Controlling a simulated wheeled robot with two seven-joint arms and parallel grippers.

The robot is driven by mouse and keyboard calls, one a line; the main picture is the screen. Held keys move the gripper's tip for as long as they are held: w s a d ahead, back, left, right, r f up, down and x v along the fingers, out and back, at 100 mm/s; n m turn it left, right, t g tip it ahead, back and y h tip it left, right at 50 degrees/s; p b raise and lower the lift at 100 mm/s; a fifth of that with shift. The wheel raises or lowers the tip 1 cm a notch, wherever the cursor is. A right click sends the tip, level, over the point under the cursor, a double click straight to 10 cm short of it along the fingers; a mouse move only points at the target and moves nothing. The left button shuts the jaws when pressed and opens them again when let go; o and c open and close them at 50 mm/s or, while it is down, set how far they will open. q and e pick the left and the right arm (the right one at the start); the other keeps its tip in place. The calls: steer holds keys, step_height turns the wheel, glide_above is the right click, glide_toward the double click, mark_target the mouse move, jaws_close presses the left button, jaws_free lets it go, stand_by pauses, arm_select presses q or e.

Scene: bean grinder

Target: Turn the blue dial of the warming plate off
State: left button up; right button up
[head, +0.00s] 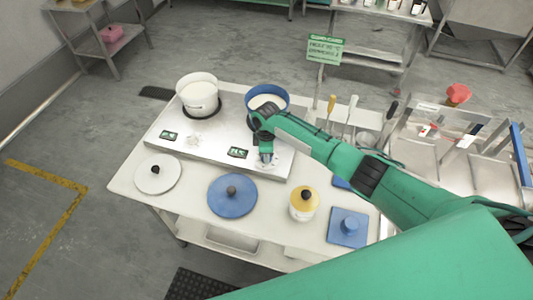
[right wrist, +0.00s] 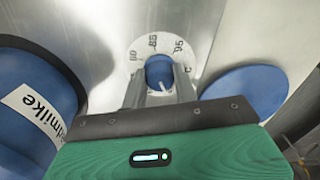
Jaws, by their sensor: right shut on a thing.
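The warming plate (head: 212,141) is a long steel slab on the white table, with two dials and two small green displays on its front. The blue dial (right wrist: 159,69) sits on a white ring with printed numbers (right wrist: 153,43). My right gripper (head: 266,155) reaches down to the right end of the plate, and its fingers (right wrist: 160,88) are shut on the blue dial from both sides. In the head view the gripper mostly hides this dial. The other dial (head: 193,139) is whitish and stands free. My left gripper is not in view.
A white pot (head: 198,98) and a blue pot (head: 267,91) stand on the plate, the blue one close to my right wrist. A white lid (head: 157,179), a blue lid (head: 232,204), a yellow-topped jar (head: 304,205) and a blue square lid (head: 348,236) lie in front.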

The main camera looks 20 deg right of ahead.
steer(key=shift+w, duration=0.1)
steer(key=o, duration=1)
steer(key=shift+r+b, duration=1.6)
steer(key=shift+r, duration=5.35)
steer(key=shift+f, duration=0.1)
